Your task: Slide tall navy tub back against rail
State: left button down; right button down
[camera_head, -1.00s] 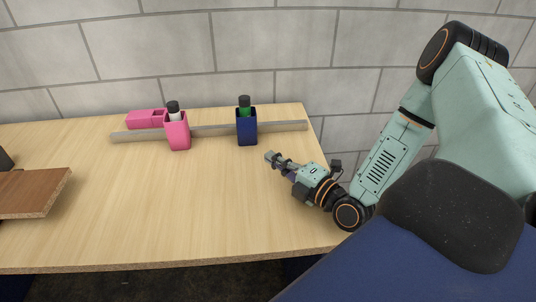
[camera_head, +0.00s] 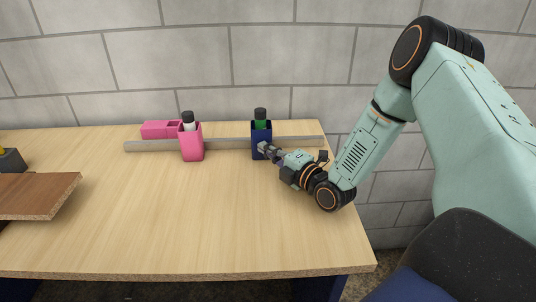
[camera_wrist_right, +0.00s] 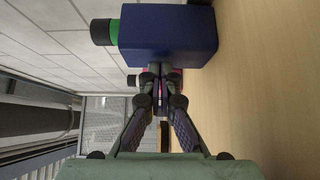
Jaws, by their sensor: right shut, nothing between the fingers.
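The tall navy tub (camera_head: 256,152) stands upright on the table at the front side of the rail (camera_head: 225,143), holding a green bottle with a black cap (camera_head: 260,116). I cannot tell whether its back touches the rail. My right gripper (camera_head: 264,149) is shut and empty, its fingertips at the tub's lower front right in the head view. In the right wrist view the tub (camera_wrist_right: 168,35) lies sideways across the top, just beyond the shut fingertips (camera_wrist_right: 160,82). Contact is not clear. My left gripper is not in view.
A pink tub (camera_head: 191,146) with a white, black-capped bottle stands left along the rail. A low pink box (camera_head: 155,129) sits behind the rail. A brown board (camera_head: 38,195) juts in at left, near a dark grey object (camera_head: 11,160). The table (camera_head: 190,220) is clear in front.

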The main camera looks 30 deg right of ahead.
jog(key=shift+a, duration=0.1)
jog(key=shift+w+d, duration=0.4)
jog(key=shift+w+d+r, duration=0.1)
jog(key=shift+d+r, duration=0.05)
jog(key=shift+r, duration=0.15)
jog(key=shift+w+d+f, duration=0.1)
jog(key=shift+f, duration=0.1)
jog(key=shift+a, duration=0.2)
